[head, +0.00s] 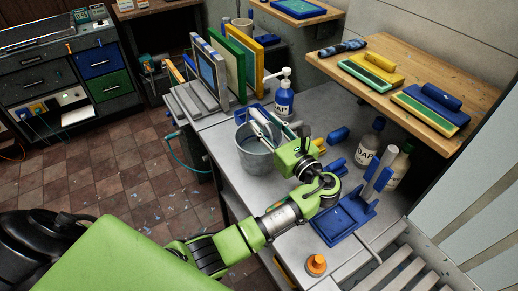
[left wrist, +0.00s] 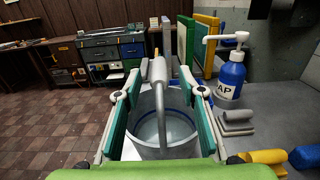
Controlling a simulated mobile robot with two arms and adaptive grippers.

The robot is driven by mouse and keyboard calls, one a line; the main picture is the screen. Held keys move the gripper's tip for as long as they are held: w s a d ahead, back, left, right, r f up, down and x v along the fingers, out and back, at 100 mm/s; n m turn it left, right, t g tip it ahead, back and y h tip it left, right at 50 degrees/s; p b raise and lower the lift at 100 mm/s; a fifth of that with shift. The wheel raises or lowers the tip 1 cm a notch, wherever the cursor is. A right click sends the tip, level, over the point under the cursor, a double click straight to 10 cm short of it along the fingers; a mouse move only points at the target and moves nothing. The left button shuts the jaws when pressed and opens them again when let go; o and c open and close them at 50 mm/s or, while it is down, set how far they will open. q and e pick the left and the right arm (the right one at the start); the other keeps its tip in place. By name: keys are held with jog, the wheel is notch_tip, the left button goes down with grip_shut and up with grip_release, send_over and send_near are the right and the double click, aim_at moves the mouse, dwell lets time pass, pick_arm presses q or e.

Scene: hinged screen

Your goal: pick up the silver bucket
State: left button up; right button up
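The silver bucket (head: 255,161) stands upright on the grey worktop near its left edge. In the left wrist view the bucket (left wrist: 163,135) is straight ahead, with its grey handle raised in the middle. My left gripper (head: 268,130) is over the bucket's top in the head view. In the left wrist view my left gripper (left wrist: 160,95) is open, its two fingers wide apart on either side of the raised handle. I cannot tell whether a finger touches the rim. My right gripper is in neither view.
A blue-and-white soap pump bottle (head: 284,95) stands just behind the bucket. Upright framed screens (head: 230,68) stand at the back left. A blue tray (head: 343,222), another soap bottle (head: 368,143) and an orange-capped item (head: 316,264) are on the right and front. A wooden shelf (head: 455,77) overhangs the right.

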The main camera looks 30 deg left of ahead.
aim_at(259, 114)
pick_arm(q)
jog(key=b+x, duration=0.2)
jog(key=x, duration=0.2)
jog(key=shift+f, duration=0.2)
jog(key=shift+a, duration=0.15)
jog(key=shift+r, duration=0.1)
jog(key=shift+c, duration=0.4)
grip_shut()
jog(key=shift+r, duration=0.15)
